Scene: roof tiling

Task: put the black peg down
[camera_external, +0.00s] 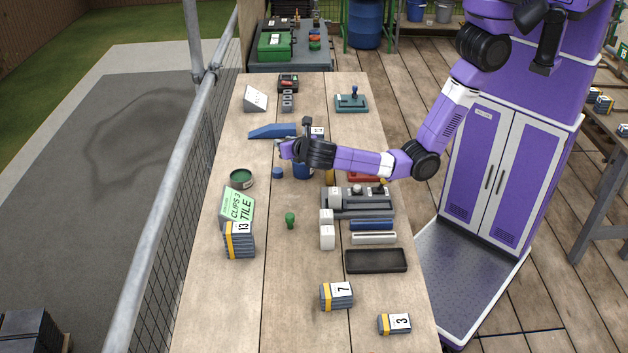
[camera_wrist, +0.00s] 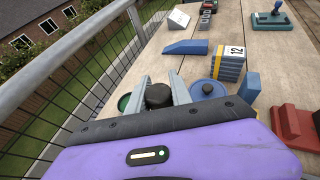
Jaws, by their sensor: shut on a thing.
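The black peg (camera_wrist: 159,95) is between my two fingers in the wrist view; its rounded dark top shows and its lower part is hidden. My gripper (camera_wrist: 160,88) is shut on it. In the external view my gripper (camera_external: 284,150) is over the far middle of the workbench (camera_external: 265,290), just in front of the blue wedge (camera_external: 270,131). I cannot make out the peg there, nor tell whether it touches the bench. A green tin (camera_external: 241,179) and a small blue piece (camera_external: 277,172) stand nearer the camera.
A blue lidded pot (camera_wrist: 208,90) is close right of my fingers, with the tile stack marked 12 (camera_wrist: 229,63) beyond. A green peg (camera_external: 290,220), a grey holder (camera_external: 352,208), a black tray (camera_external: 376,261) and tile stack 13 (camera_external: 239,241) stand nearer. The bench's near left is clear.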

